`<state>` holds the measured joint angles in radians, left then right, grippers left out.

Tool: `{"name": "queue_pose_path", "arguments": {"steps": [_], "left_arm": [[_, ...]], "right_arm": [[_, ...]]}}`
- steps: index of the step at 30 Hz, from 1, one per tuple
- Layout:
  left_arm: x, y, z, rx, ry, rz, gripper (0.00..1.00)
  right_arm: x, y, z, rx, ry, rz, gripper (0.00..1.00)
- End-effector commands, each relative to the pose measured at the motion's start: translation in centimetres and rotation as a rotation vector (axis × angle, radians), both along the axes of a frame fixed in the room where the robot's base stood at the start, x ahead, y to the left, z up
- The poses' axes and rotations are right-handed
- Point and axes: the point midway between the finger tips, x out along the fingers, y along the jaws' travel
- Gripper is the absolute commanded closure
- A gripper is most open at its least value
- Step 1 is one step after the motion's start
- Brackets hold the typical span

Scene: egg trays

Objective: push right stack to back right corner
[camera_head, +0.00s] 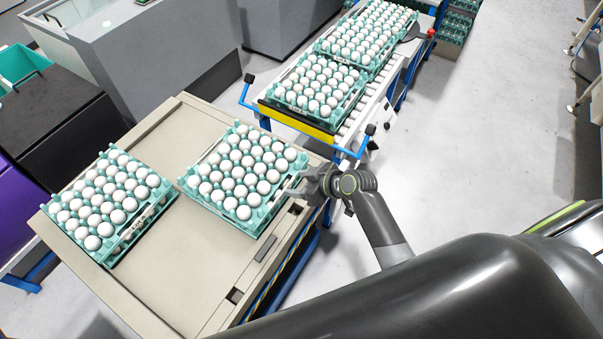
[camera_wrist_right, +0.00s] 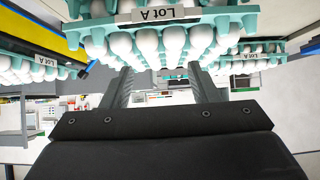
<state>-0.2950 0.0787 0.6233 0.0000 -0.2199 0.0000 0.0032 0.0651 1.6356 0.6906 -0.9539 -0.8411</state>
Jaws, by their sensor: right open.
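The right stack (camera_head: 262,216), a teal tray of white eggs, sits towards the back right of the beige table top (camera_head: 165,262). The left stack (camera_head: 104,258), a similar tray labelled "Lot A", sits at the left edge. My right gripper (camera_head: 299,184) is open at the right side of the right stack, with its fingers pointing at it. In the right wrist view, the open fingers (camera_wrist_right: 164,88) lie just below a tray labelled "Lot A" (camera_wrist_right: 168,15). Whether they touch it is not clear. My left gripper is not in view.
A conveyor (camera_head: 345,128) with more egg trays (camera_head: 333,117) and a yellow end bar (camera_head: 297,123) stands beyond the table's back right side. Blue side rails (camera_head: 350,152) rise near my right gripper. The table's middle and front are clear.

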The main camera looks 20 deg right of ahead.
Motion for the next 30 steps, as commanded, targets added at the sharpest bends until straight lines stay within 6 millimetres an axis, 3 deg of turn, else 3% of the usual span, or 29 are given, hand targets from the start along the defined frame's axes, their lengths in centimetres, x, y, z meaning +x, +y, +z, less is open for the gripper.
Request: {"name": "queue_pose_path", "arguments": {"steps": [8,24,30], "left_arm": [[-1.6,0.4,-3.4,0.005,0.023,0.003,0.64],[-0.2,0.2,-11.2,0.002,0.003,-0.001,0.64],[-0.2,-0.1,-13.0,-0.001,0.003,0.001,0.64]], "right_arm": [[0.2,0.2,-3.6,0.000,0.001,-0.002,0.45],[0.7,0.6,-12.4,0.000,0.003,-0.003,0.45],[0.8,0.6,-14.5,0.000,0.001,-0.003,0.45]]}}
